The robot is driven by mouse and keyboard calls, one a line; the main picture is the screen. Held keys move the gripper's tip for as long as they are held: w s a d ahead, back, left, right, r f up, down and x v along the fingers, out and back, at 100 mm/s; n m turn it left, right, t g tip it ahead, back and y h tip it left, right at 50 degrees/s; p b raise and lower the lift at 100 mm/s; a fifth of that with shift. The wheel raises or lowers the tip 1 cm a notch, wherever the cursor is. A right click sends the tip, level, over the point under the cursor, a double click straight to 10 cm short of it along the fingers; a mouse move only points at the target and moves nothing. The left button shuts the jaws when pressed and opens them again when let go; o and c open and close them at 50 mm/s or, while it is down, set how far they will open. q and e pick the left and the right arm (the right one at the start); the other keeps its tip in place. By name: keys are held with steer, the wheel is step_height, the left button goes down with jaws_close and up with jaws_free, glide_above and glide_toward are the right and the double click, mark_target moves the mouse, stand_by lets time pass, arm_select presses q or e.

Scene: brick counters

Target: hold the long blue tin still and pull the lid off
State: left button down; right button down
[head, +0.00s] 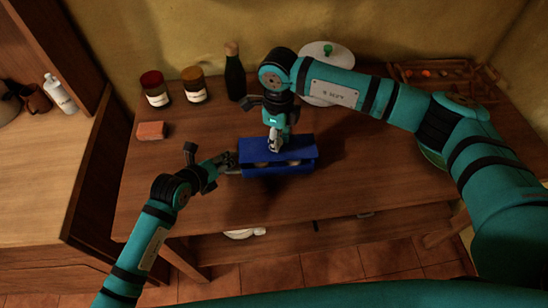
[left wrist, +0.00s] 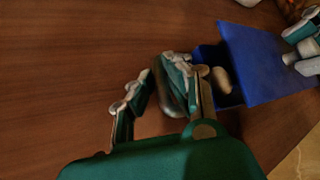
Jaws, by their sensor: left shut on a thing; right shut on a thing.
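The long blue tin (head: 280,171) stands on the wooden table. Its blue lid (head: 297,152) sits raised or tilted over it, with pale rounded contents showing in the gap. My left gripper (head: 231,166) is shut on the tin's left end, low at the table. My right gripper (head: 274,143) comes down from above and is shut on the top of the lid, hiding its middle. In the left wrist view the lid (left wrist: 265,60) slants over the tin (left wrist: 207,56), and a pale rounded piece (left wrist: 221,80) shows inside.
A reddish block (head: 151,131) lies at the left. A wooden rack (head: 440,72) is at the back right.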

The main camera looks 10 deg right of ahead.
arm_select(q)
steer(key=c, duration=1.2)
jaws_free()
steer(key=v, duration=1.2)
